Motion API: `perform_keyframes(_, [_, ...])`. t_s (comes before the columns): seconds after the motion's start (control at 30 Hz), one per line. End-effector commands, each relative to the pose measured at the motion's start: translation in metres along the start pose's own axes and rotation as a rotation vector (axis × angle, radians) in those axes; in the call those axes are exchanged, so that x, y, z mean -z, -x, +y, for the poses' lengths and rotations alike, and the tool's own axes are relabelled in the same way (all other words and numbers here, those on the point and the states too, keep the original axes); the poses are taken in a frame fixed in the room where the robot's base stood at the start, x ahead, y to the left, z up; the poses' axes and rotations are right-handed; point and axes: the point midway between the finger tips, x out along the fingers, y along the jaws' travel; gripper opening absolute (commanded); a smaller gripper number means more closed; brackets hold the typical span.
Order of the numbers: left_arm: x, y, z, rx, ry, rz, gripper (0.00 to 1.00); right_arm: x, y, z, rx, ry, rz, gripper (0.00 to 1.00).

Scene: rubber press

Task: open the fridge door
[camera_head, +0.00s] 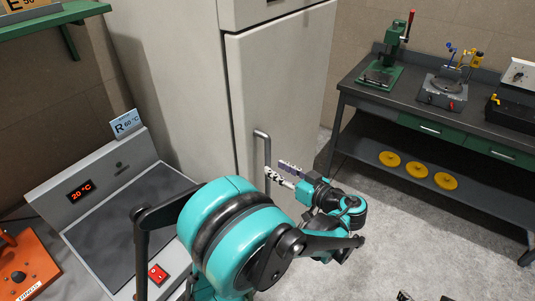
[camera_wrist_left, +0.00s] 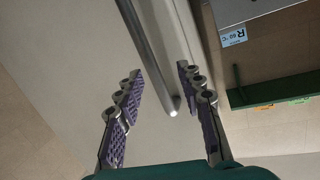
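The fridge is a tall beige cabinet with an upper door and a larger lower door (camera_head: 280,85). The lower door looks closed. Its grey vertical bar handle (camera_head: 262,143) is near the door's left edge. My left gripper (camera_head: 283,170) is at the lower part of the handle, fingers pointing towards the door. In the left wrist view, its two fingers (camera_wrist_left: 163,100) are spread, and the handle (camera_wrist_left: 150,55) runs between them with its end near the fingertips. No contact is visible. Two small dark parts at the head view's bottom edge may be my right gripper (camera_head: 424,297).
A grey device (camera_head: 100,170) showing 20 °C stands left of the fridge, with an orange device (camera_head: 35,265) beside it. A green shelf (camera_head: 55,22) hangs above. A dark workbench (camera_head: 390,105) with presses stands at right. The floor before it is mostly clear.

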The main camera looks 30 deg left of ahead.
Motion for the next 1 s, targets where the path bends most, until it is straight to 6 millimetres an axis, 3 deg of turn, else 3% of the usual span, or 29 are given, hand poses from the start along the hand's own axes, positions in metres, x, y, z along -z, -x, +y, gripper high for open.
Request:
perform_keyframes(0.27, [0.01, 0.011, 0.011, 0.054, 0.175, 0.167, 0.38, 0.0, 0.0, 0.0, 0.0, 0.0, 0.0, 0.72])
perform_keyframes(0.7, [0.02, -0.053, 0.006, 0.055, 0.177, 0.168, 0.38, -0.008, -0.01, 0.0, 0.0, 0.0, 0.0, 0.72])
perform_keyframes(1.0, [0.023, -0.062, 0.006, 0.052, 0.176, 0.168, 0.38, -0.008, -0.011, 0.0, 0.0, 0.0, 0.0, 0.72])
